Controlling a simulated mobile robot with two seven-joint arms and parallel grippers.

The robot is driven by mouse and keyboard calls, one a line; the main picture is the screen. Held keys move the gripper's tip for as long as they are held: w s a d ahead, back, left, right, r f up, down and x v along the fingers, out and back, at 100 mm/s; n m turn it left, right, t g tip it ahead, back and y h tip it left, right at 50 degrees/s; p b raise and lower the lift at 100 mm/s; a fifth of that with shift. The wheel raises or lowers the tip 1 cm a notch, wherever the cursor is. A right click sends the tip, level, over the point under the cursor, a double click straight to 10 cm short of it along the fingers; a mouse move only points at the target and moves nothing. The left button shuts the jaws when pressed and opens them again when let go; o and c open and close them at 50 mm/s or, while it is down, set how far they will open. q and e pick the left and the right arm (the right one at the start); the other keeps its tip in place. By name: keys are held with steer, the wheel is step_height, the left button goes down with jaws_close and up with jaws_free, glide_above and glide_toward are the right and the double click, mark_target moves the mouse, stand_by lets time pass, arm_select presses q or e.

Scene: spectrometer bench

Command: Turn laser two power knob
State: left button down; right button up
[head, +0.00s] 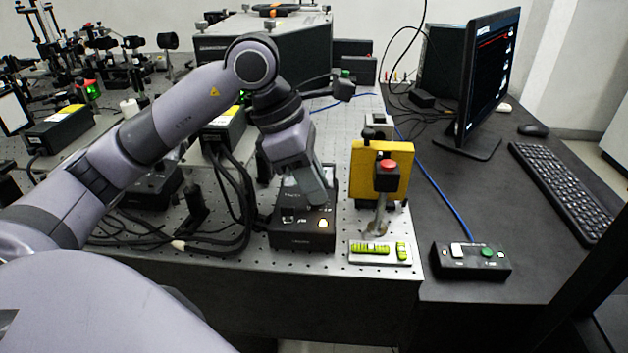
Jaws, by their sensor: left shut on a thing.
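A black power box (303,240) with a small lit orange switch stands near the front edge of the perforated optical bench. My left arm reaches in from the left and bends down over this box. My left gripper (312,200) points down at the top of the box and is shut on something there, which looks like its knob. The fingers hide the knob, so its angle cannot be seen. A similar black box (152,190) sits farther left, partly behind my arm. My right gripper is not in view.
A yellow block with a red button (388,166) stands close to the right, with a spirit level (380,252) in front. Black cables (232,200) run close on the left. A control box (471,262), keyboard (565,190) and monitor (488,80) are on the right.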

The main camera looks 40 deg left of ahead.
mark_target(296, 201)
arm_select(q)
steer(key=c, duration=1.3)
jaws_free()
steer(key=shift+r, duration=0.1)
steer(key=v, duration=0.7)
steer(key=shift+a, duration=0.1)
steer(key=shift+s, duration=0.1)
